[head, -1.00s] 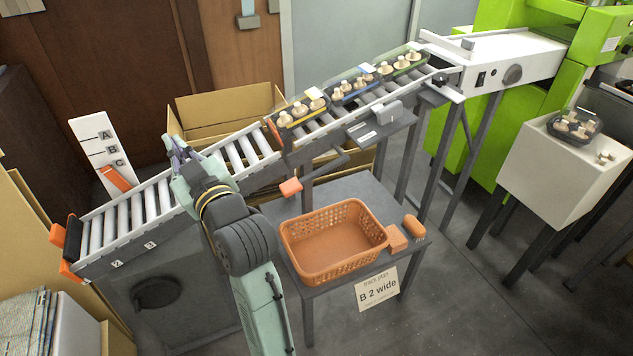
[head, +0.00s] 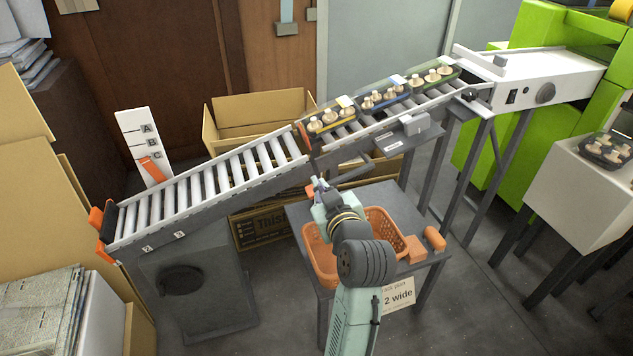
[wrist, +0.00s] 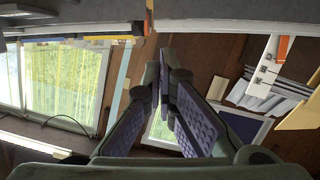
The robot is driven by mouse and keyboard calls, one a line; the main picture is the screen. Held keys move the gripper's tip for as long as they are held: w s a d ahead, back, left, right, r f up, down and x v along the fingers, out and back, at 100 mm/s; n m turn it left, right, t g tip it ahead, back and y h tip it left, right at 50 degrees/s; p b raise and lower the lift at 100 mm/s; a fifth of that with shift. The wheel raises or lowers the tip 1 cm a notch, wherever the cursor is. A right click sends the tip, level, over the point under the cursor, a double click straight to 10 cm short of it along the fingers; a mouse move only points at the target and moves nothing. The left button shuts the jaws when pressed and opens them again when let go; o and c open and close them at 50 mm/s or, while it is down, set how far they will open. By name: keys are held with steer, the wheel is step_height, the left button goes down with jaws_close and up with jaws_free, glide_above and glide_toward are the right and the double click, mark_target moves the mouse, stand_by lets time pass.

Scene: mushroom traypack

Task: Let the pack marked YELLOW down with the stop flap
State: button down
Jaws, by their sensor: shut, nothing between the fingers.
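The pack with the yellow band (head: 345,125) rests on the upper rollers, lowest in a line. An orange stop flap (head: 301,134) stands upright at its lower end. Packs with a blue band (head: 388,101) and a green band (head: 440,79) sit behind it, higher up. A dark lever (head: 359,168) comes out below the upper track.
The lower roller track (head: 205,197) is empty and slopes down left to an orange-ended stop (head: 104,226). A lettered board (head: 137,130) with an orange pointer stands behind it. An orange basket (head: 315,262) on a grey table (head: 298,212) lies partly behind my arm.

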steer(key=p+x, duration=0.1)
steer(key=x, duration=0.7)
steer(key=shift+w+a+p, duration=0.2)
steer(key=shift+w+p, duration=0.15)
steer(key=shift+p, duration=0.05)
steer(key=f, duration=0.2)
steer(key=shift+w+d+f, duration=0.15)
steer(key=shift+d+f, duration=0.15)
steer(key=shift+w+d+f, duration=0.1)
steer(key=shift+d+f, duration=0.1)
steer(key=shift+f, duration=0.55)
